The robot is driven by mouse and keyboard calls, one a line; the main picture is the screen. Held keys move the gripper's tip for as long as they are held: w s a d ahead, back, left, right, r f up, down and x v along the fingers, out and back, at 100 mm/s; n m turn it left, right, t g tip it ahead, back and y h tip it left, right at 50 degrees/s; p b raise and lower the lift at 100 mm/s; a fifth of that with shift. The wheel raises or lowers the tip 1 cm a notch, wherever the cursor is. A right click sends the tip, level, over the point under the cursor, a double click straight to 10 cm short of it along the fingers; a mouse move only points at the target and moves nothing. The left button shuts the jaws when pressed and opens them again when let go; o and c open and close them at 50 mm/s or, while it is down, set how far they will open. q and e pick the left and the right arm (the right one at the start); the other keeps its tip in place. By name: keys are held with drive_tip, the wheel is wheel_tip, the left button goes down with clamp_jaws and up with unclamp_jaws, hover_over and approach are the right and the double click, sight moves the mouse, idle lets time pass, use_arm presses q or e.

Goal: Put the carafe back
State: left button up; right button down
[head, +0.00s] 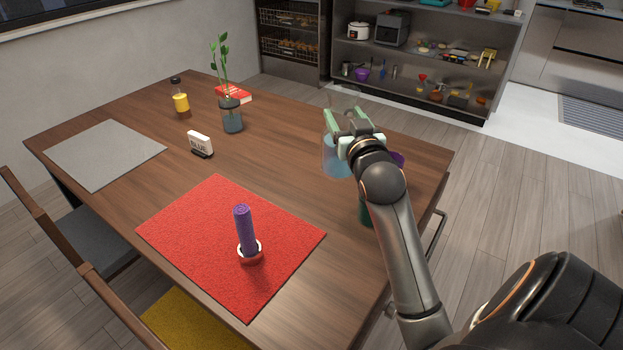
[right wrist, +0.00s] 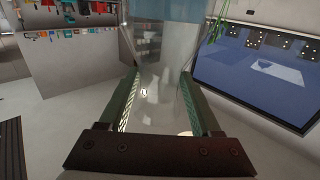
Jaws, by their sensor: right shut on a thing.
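The carafe (head: 333,158), a clear vessel with a pale blue tint, is at the far right part of the table, partly hidden by my right gripper (head: 346,117). The gripper is shut on it. In the right wrist view the clear carafe (right wrist: 160,65) stands between the two green finger pads of the gripper (right wrist: 158,95). I cannot tell whether its base touches the table. My left gripper is not in view.
A purple thing (head: 398,158) and a dark green thing (head: 365,213) are partly hidden by my arm.

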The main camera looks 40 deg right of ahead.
use_arm(q)
drive_tip(key=b, duration=0.1)
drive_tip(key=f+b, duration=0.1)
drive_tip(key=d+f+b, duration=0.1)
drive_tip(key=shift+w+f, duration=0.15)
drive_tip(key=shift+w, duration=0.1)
use_arm(e)
drive_tip(key=w+d+f, duration=0.2)
drive_tip(key=w+f, duration=0.4)
drive_tip(key=w+d+f, duration=0.3)
drive_tip(key=w+f, duration=0.3)
drive_tip(key=shift+w+d+f, duration=0.3)
drive_tip(key=shift+w+d, duration=0.05)
use_arm(q)
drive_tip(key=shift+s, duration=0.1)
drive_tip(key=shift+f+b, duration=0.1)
drive_tip(key=shift+b, duration=0.2)
use_arm(e)
drive_tip(key=shift+f, duration=0.2)
drive_tip(key=shift+c, duration=0.4)
unclamp_jaws()
drive_tip(key=shift+f, duration=0.15)
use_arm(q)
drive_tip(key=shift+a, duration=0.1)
